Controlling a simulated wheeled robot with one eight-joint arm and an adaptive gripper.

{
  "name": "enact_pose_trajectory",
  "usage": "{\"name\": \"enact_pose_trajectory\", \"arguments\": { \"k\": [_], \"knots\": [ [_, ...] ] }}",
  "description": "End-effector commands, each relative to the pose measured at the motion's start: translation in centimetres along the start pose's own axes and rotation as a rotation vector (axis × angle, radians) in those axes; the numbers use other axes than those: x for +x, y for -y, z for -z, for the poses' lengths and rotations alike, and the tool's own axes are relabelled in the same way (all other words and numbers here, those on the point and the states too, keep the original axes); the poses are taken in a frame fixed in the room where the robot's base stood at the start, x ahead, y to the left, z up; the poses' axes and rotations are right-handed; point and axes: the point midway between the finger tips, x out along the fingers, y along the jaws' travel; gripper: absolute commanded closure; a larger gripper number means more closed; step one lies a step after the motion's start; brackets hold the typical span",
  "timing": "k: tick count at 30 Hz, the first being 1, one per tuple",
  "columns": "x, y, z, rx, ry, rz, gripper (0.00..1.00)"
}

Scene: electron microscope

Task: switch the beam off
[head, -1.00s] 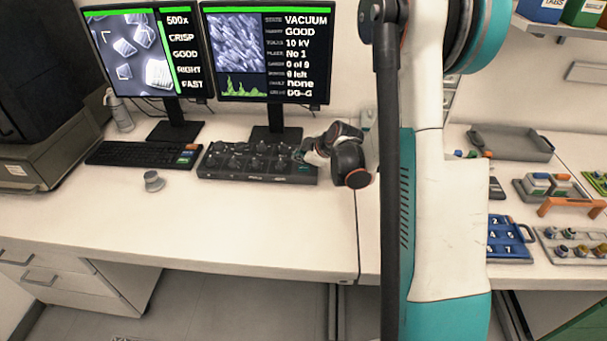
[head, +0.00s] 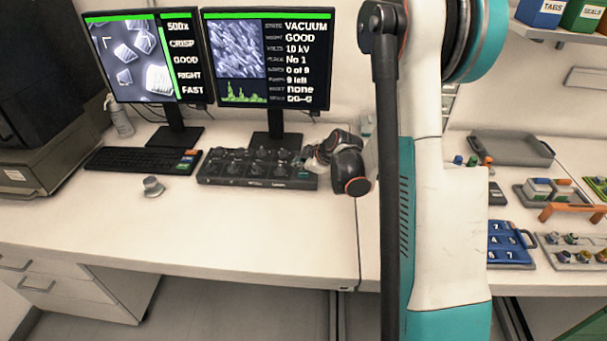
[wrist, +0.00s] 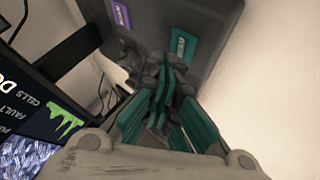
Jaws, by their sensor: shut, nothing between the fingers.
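The black control panel (head: 235,170) with several knobs lies on the desk below the two monitors. My gripper (head: 304,158) is over the right end of this panel. In the wrist view the gripper (wrist: 165,90) is shut and empty, its teal fingers together, with the panel surface (wrist: 165,15) beyond them. A teal label (wrist: 183,45) and a purple label (wrist: 121,15) show on the panel there; their words are too small to read. The fingers hide the part of the panel at their tips, so I cannot tell whether they touch it. The right monitor (head: 258,62) reads VACUUM, GOOD, 10 kV.
A keyboard (head: 140,160) and a small round knob-like object (head: 153,187) are on the desk left of the panel. The left monitor (head: 148,58) stands behind the keyboard. A grey tray (head: 515,148) and a blue numbered rack (head: 508,245) are at right. The desk front is clear.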

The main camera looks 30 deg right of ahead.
Motion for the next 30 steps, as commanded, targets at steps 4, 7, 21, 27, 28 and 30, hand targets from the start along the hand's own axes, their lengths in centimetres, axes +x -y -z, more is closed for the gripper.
{"name": "enact_pose_trajectory", "arguments": {
  "k": [4,7,21,27,28,30],
  "knots": [
    [0.00,0.00,0.00,0.000,0.000,0.000,1.00],
    [0.00,0.00,0.00,0.000,0.000,0.000,1.00],
    [0.52,0.39,-0.39,0.000,0.000,0.000,1.00],
    [0.57,0.43,-0.43,0.000,0.000,0.000,1.00],
    [0.57,0.43,-0.42,0.000,0.000,0.000,1.00],
    [0.56,0.42,-0.42,0.000,0.000,0.000,1.00]
  ]
}}
